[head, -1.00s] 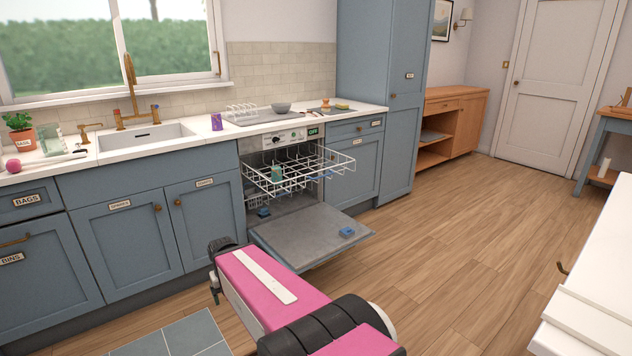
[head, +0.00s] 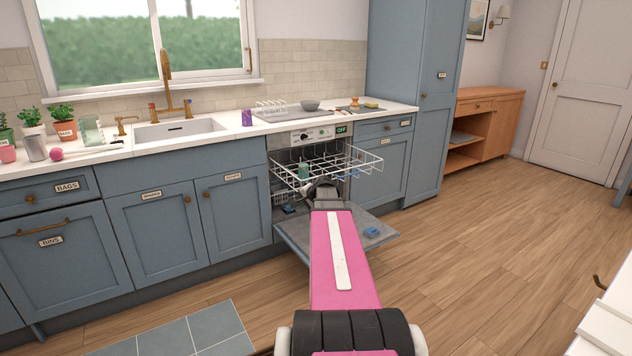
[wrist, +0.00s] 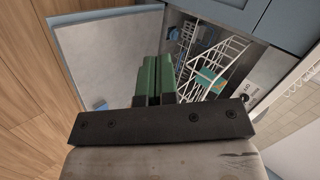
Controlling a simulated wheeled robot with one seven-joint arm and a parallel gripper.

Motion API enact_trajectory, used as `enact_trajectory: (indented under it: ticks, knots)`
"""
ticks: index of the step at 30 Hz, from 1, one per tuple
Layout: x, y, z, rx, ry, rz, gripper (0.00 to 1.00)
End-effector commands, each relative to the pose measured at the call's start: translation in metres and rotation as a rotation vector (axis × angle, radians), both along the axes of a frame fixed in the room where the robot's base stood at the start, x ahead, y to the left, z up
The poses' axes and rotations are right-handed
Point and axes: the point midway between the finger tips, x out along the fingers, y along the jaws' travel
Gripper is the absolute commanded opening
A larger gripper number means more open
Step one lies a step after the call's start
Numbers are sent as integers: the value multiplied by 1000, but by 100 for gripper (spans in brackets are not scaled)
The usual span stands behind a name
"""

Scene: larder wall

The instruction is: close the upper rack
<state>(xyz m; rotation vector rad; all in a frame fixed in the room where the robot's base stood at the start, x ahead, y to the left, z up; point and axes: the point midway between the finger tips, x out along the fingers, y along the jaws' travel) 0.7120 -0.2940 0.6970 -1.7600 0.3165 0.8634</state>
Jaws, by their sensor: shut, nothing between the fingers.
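The upper rack (head: 348,164) is a white wire rack, pulled out of the dishwasher above its lowered door (head: 379,234). I cannot tell whether the fingers touch the rack.
The open door (wrist: 95,60) lies left of the fingers in the wrist view, with a blue piece (head: 372,232) on it. Blue cabinets (head: 160,228) flank the dishwasher under a white counter (head: 258,125). The wooden floor (head: 480,220) to the right is clear.

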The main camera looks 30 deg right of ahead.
Motion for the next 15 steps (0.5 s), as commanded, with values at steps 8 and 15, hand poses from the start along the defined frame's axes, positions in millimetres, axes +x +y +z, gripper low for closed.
enact_trajectory:
  ticks: [8,15]
  knots:
    - [22,-125,56,160,-169,-264,0]
    - [24,-149,66,195,-205,-317,0]
